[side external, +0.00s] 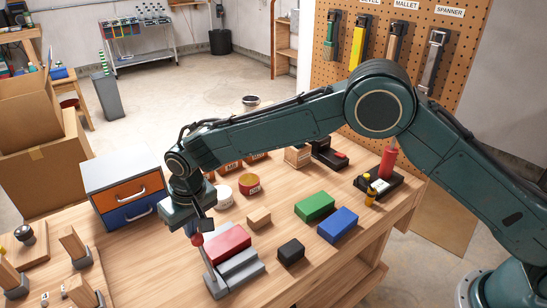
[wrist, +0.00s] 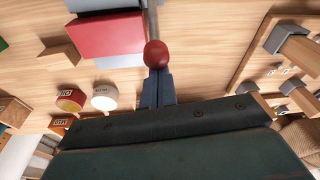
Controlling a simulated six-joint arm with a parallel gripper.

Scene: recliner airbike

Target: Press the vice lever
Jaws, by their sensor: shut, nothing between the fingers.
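The vice (side external: 243,270) is grey and stands at the front of the wooden bench, with a red block (side external: 228,243) in it. Its lever is a thin grey rod that stands up, tilted, at the vice's left end and carries a red knob (side external: 197,240). In the wrist view the knob (wrist: 156,54) covers the tips of my gripper (wrist: 157,78), and the red block (wrist: 108,33) is to its left. My gripper (side external: 197,228) points down, shut and empty, just above the knob. I cannot tell whether they touch.
Green (side external: 315,206), blue (side external: 337,224) and black (side external: 291,251) blocks and a small wooden block (side external: 259,218) lie right of the vice. A drawer unit (side external: 126,188) stands behind left. Wooden pieces on a board (side external: 80,255) are at left.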

